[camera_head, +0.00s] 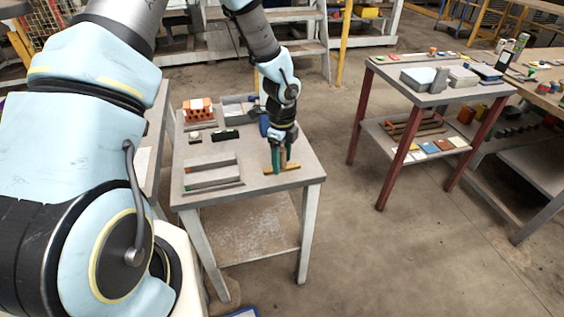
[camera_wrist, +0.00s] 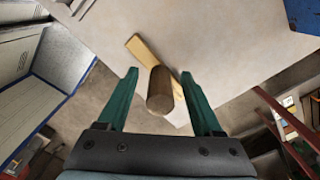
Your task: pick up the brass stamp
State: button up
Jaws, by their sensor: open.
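The brass stamp (camera_head: 293,167) stands on the near right part of the small grey table's top. It has a flat yellow bar and an upright brown cylindrical handle. In the wrist view the stamp's handle (camera_wrist: 160,90) sits between the two green fingers, with a visible gap on each side. My gripper (camera_head: 280,160) points down over the stamp. Its fingers are open around the handle, and I see no contact in the wrist view.
The grey table (camera_head: 250,181) also bears an orange hollow brick (camera_head: 198,108), a black block (camera_head: 225,135), a long grey block (camera_head: 212,176) and a grey tray (camera_head: 238,106) behind my gripper. A red-legged table (camera_head: 430,98) stands apart at the right. Floor lies between the tables.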

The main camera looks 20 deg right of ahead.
grip_shut()
dwell(0.4)
